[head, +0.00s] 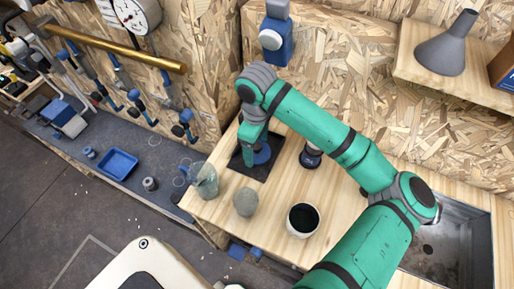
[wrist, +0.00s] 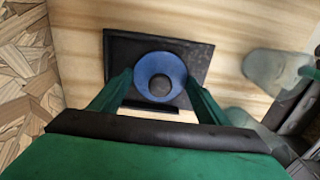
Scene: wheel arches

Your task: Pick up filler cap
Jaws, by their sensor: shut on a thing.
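The filler cap is a round blue piece with a dark centre (wrist: 160,64), seen from above in the wrist view. In the head view its blue edge (head: 263,155) shows beside my gripper. It is over a square black mat (wrist: 121,45) on the wooden worktop; whether it touches the mat I cannot tell. The mat also shows in the head view (head: 268,171). My gripper (wrist: 159,82) has one green finger on each side of the cap and is shut on it. In the head view my gripper (head: 255,156) points down, partly hiding the cap.
A glass jar (head: 205,182), a grey rounded object (head: 246,203) and a white cup with dark inside (head: 292,228) stand near the worktop's front. A dark round-based object (head: 311,156) stands right of the mat. A metal sink (head: 460,245) lies right; a shelf with a funnel (head: 443,53) is above.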

